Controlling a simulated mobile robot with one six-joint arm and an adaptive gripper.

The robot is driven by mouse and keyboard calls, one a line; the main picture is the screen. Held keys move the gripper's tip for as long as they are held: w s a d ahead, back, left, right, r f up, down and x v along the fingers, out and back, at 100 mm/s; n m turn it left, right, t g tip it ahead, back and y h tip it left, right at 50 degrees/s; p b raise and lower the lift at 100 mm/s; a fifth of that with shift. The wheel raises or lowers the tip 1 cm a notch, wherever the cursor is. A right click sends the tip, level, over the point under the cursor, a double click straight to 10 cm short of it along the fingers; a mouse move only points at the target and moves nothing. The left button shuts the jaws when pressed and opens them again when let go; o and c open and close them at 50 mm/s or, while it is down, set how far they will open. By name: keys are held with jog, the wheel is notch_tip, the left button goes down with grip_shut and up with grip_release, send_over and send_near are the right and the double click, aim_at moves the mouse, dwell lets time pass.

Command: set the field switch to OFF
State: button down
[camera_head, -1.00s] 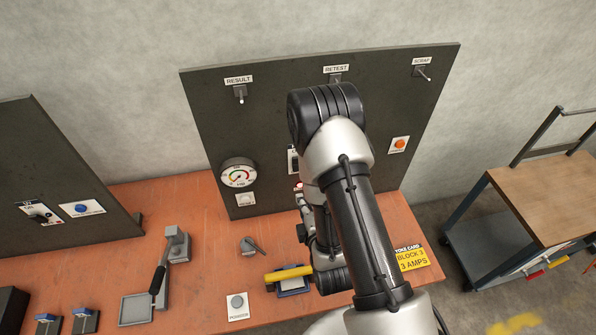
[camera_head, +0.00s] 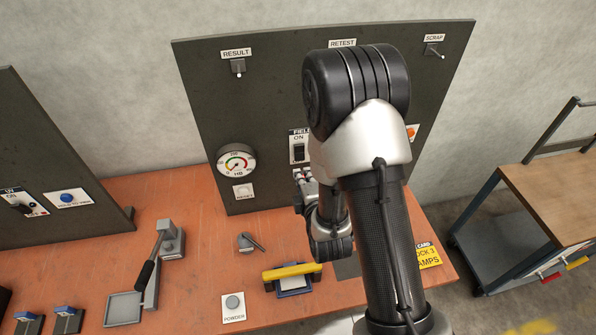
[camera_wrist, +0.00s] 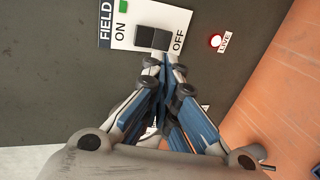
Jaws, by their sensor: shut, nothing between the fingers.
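The field switch (camera_wrist: 152,38) is a dark rocker on a white plate marked FIELD, ON and OFF. It fills the top of the wrist view, turned sideways, with ON to the left and OFF to the right. I cannot tell surely which half is pressed in. In the head view the switch (camera_head: 299,152) shows just left of my arm, its lower part hidden. My gripper (camera_wrist: 165,68) is shut and empty, its tips close to the plate's lower edge in the wrist view; contact is unclear.
A red LIVE lamp (camera_wrist: 216,40) glows beside the switch. The dial gauge (camera_head: 237,161) is on the panel to the left. A yellow-handled block (camera_head: 292,272) and a lever tool (camera_head: 158,258) stand on the orange bench (camera_head: 200,200).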

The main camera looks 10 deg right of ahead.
aim_at(296, 158)
jog(key=w+b, duration=0.1)
jog(key=b, duration=0.4)
jog(key=shift+w+f+b, duration=0.1)
jog(key=shift+f+b, duration=0.3)
jog(key=shift+f+b, duration=0.1)
jog(key=shift+b, duration=1.1)
jog(key=shift+r+x, duration=0.2)
jog(key=shift+x, duration=3.05)
jog(key=shift+w+f+b, duration=0.4)
jog(key=shift+b, duration=0.55)
jog(key=shift+r, duration=0.2)
